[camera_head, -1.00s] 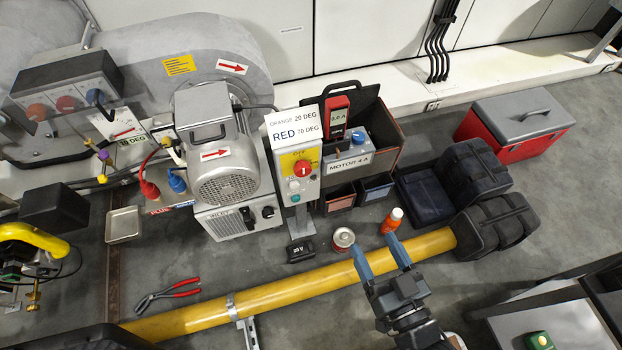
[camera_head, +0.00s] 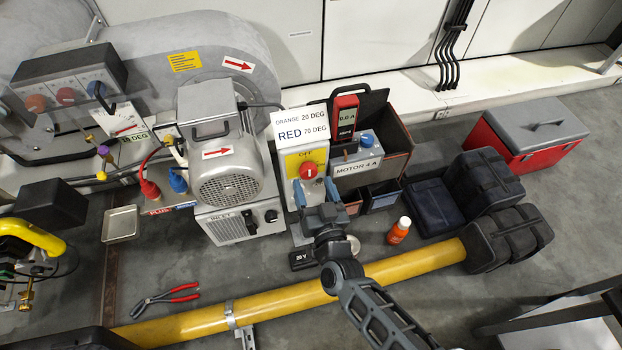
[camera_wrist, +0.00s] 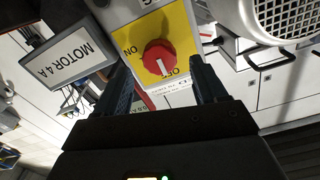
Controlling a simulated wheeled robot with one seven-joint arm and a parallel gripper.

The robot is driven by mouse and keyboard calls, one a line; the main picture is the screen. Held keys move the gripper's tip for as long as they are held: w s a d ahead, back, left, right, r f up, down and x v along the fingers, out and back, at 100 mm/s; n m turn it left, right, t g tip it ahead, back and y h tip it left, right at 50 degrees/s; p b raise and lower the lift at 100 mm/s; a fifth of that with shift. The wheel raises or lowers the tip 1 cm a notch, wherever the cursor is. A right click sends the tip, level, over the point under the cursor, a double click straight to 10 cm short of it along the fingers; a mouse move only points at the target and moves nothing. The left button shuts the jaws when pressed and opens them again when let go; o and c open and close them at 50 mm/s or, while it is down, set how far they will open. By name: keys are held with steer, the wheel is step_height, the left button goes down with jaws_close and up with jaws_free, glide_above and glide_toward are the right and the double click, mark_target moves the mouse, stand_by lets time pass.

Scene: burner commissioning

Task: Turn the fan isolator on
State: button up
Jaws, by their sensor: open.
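The fan isolator is a red rotary knob (camera_head: 308,170) on a yellow plate (camera_head: 293,162), on the front of a grey box on a post. In the wrist view the red knob (camera_wrist: 159,58) shows a white pointer mark, directed toward the OFF lettering; ON is printed at the plate's left. My gripper (camera_head: 316,188) is just in front of the box, right below the knob in the head view. In the wrist view my gripper (camera_wrist: 160,88) is open, one finger on each side of the knob, with nothing held. I cannot tell whether the fingers touch it.
The motor with its grille (camera_head: 228,185) stands close at left. A MOTOR 4 A box (camera_head: 357,168) and a red meter (camera_head: 345,117) sit close at right.

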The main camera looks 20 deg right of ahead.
mark_target(310, 175)
steer(key=shift+w, duration=1.55)
steer(key=shift+b, duration=0.3)
steer(key=c, duration=1.1)
